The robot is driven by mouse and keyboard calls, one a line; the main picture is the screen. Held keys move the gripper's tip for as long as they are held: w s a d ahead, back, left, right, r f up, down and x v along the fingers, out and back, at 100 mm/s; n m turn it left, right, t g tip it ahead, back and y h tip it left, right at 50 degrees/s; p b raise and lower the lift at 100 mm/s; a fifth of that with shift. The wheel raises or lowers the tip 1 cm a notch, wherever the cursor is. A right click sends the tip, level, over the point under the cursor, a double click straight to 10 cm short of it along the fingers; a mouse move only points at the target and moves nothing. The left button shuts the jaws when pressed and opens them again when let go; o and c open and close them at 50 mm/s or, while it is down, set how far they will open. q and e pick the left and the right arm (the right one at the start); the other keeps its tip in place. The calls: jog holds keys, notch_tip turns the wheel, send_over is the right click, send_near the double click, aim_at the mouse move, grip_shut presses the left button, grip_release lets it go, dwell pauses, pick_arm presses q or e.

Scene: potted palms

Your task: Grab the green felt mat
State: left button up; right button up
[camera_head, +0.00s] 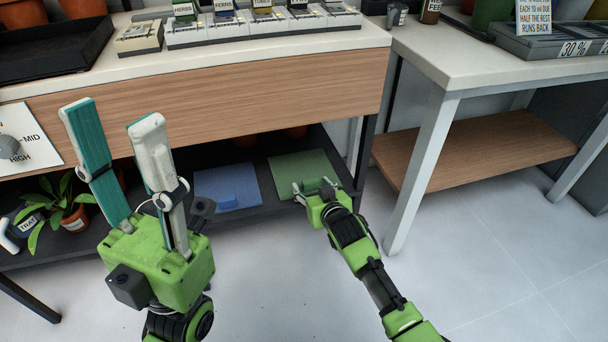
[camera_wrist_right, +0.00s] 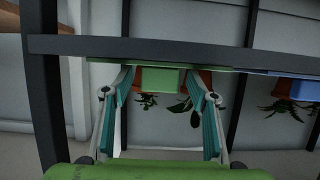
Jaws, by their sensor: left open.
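The green felt mat (camera_head: 285,167) lies on the dark lower shelf under the wood-fronted bench, with a raised green block at its front edge. My right gripper (camera_head: 317,187) is at that front edge, its fingers apart. In the right wrist view, which looks upside down, the mat's green block (camera_wrist_right: 160,80) sits between the fingertips; whether they touch it I cannot tell. My left gripper (camera_head: 116,112) is open and empty, raised in front of the bench at the left.
A blue mat (camera_head: 226,189) with a similar block lies left of the green one. A potted plant (camera_head: 68,212) stands on the shelf at the left. A table leg (camera_head: 424,165) rises right of my right arm. The floor in front is clear.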

jog(key=c, duration=1)
jog(key=shift+r, duration=0.1)
